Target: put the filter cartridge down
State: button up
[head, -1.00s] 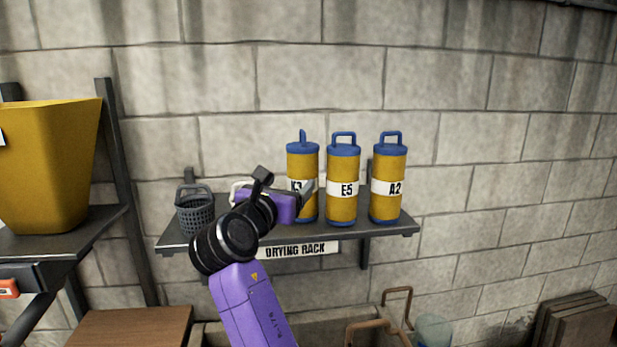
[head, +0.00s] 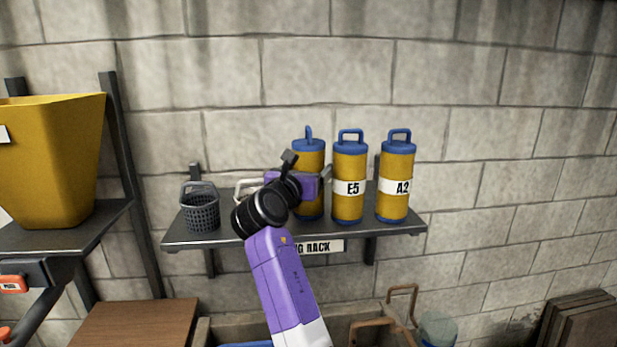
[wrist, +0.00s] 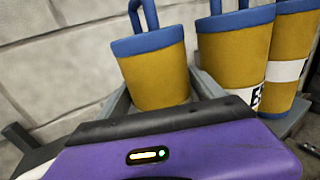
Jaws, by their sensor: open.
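Three yellow filter cartridges with blue caps and loop handles stand upright on the drying rack shelf (head: 225,238). The leftmost cartridge (head: 309,150) has its label hidden behind my gripper (head: 322,178); the others are E5 (head: 348,207) and A2 (head: 393,207). In the wrist view the leftmost cartridge (wrist: 155,75) is between the spread grey fingers of my gripper (wrist: 163,95). The gripper is open; I cannot tell whether either finger touches the cartridge. Its lower part is hidden by the purple gripper body.
A grey mesh basket (head: 200,212) stands at the shelf's left end, with a pale handled object (head: 245,190) partly hidden beside my gripper. E5 stands close on the right of the leftmost cartridge. A large yellow bin (head: 50,165) is on another shelf at left. Block wall lies behind.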

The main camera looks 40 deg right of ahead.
jog(key=c, duration=1.6)
jog(key=shift+r, duration=0.15)
